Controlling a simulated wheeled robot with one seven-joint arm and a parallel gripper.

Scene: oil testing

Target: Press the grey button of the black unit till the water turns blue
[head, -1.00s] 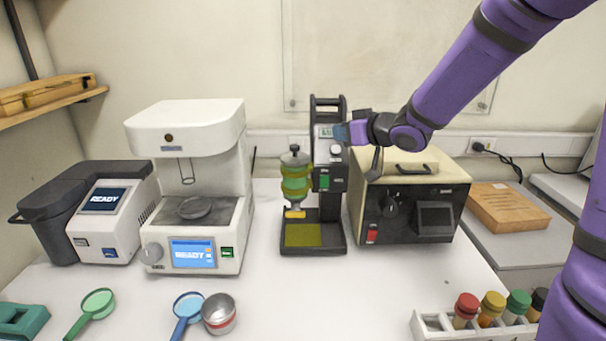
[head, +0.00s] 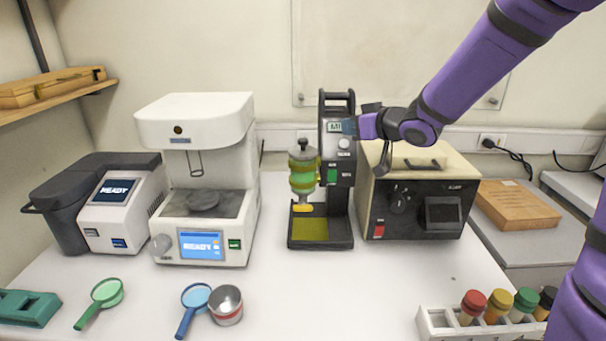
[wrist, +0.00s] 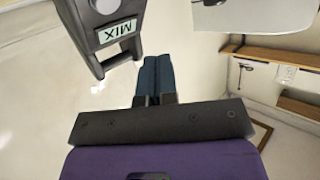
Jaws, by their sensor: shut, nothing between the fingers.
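The black unit (head: 337,169) stands upright at the middle of the table. Its small display (head: 335,127) is partly covered by my gripper in the head view; it reads MIX in the wrist view (wrist: 117,32). The round grey button (head: 344,144) shows below the display. A glass vessel (head: 303,172) on the unit's left side holds green and yellow bands; no blue shows in it. My gripper (head: 347,127) is shut and empty, its fingertips in front of the display's right edge, above the button. Its closed fingers (wrist: 153,68) show beside the unit in the wrist view; contact cannot be told.
A beige and black box (head: 416,200) stands close right of the unit, under my arm. A white machine (head: 200,180) stands left. A rack of capped tubes (head: 433,324) is front right. Magnifiers and a metal cup (head: 226,306) lie front left. The table's front middle is clear.

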